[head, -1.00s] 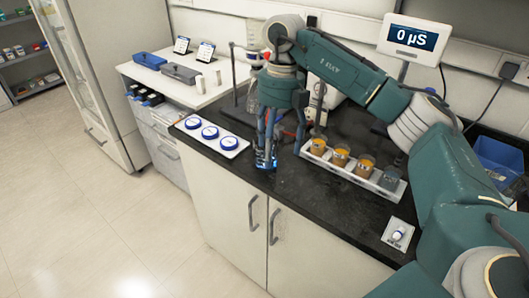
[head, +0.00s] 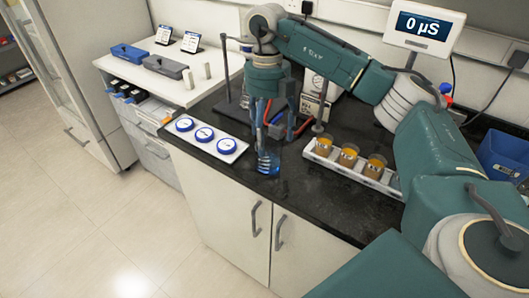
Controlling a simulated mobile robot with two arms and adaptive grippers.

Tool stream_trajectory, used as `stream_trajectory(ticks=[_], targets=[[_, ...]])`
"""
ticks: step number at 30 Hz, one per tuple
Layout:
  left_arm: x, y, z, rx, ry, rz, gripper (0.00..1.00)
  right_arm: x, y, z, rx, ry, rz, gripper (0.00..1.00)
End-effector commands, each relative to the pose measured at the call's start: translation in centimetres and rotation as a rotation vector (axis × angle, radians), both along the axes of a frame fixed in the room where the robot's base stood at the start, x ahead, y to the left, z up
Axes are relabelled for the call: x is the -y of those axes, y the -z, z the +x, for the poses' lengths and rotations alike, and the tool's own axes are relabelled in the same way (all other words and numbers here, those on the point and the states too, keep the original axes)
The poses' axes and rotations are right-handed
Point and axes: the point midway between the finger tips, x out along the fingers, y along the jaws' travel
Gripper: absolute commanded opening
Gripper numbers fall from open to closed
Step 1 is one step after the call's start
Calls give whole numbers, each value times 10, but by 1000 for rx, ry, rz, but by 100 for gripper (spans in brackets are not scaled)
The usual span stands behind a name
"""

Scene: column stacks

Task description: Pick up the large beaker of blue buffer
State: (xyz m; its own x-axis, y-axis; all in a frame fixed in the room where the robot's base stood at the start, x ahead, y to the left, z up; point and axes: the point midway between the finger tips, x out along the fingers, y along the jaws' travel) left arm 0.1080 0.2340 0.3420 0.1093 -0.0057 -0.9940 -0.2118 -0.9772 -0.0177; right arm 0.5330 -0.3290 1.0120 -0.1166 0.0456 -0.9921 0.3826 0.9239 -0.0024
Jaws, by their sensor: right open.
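The large beaker of blue buffer (head: 268,164) stands upright near the front edge of the black bench. Its clear wall has pale markings, and blue liquid shows low in it. My right gripper (head: 277,143) points down over the beaker, with its fingers spread and open. One finger overlaps the beaker's upper part in the picture, and the other hangs to its right. I cannot tell whether a finger touches the glass. The beaker's rim is partly hidden by the gripper. My left gripper is not in view.
A white tray (head: 238,152) with three blue-ringed discs lies left of the beaker. A white rack (head: 326,166) with amber-filled beakers (head: 349,155) stands to the right, partly behind my arm. A retort stand (head: 226,108) is behind. Bare bench lies front right.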

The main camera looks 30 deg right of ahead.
Motion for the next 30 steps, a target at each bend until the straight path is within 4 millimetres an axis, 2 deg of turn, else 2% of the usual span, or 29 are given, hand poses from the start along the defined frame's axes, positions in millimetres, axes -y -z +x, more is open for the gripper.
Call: stream_trajectory(ticks=[3, 9, 14, 18, 22, 27, 30], targets=[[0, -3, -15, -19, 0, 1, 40, -1, 17, -2, 0, 1, -1, 75], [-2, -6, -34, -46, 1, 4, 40, -2, 31, -4, 0, 0, 0, 75], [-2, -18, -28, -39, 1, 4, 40, -6, 53, -7, -4, 0, -2, 75], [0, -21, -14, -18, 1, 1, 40, -8, 71, -8, 0, 1, 0, 75], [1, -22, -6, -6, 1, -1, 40, -8, 78, -9, 1, 0, 0, 75], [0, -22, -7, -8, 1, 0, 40, -8, 78, -8, 2, 0, 0, 75], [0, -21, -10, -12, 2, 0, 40, -8, 78, -8, 2, 0, 0, 57]])
